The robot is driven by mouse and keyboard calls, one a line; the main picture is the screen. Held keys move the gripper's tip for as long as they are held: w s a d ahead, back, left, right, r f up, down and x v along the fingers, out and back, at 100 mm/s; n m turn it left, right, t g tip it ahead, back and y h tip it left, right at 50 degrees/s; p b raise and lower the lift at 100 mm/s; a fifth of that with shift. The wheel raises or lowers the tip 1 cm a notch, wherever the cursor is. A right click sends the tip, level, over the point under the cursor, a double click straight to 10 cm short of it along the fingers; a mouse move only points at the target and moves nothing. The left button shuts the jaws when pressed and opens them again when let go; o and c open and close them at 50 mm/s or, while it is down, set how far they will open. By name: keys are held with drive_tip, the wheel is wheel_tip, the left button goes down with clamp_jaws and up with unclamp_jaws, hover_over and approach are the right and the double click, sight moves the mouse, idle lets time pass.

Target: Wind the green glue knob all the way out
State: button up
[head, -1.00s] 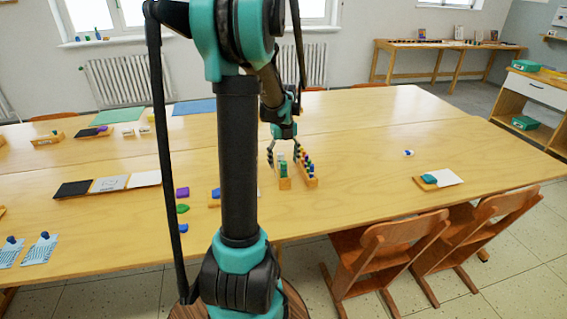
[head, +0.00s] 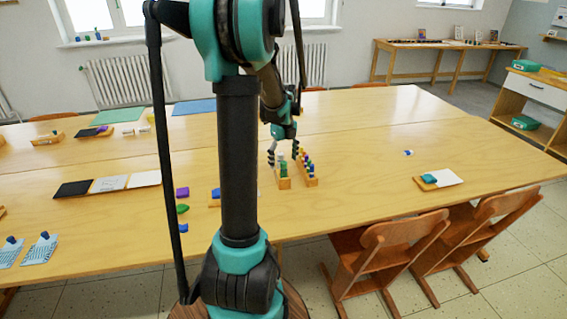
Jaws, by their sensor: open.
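A small green item (head: 283,169), which looks like the green glue, stands in a narrow wooden holder (head: 284,184) on the long table. Its knob is too small to make out. My gripper (head: 283,154) is open above this holder, pointing down, with one finger to the left of the green item and the other to its right. I cannot tell whether the fingers touch anything.
A second wooden holder (head: 312,182) with several coloured items stands close to the right. My arm hides part of the table (head: 380,150). Two wooden chairs (head: 385,250) stand in front.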

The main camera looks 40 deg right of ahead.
drive_tip(key=n, duration=0.3)
drive_tip(key=shift+n, duration=0.4)
drive_tip(key=n, duration=0.4)
drive_tip(key=c, duration=1.5)
drive_tip(key=shift+c, duration=0.2)
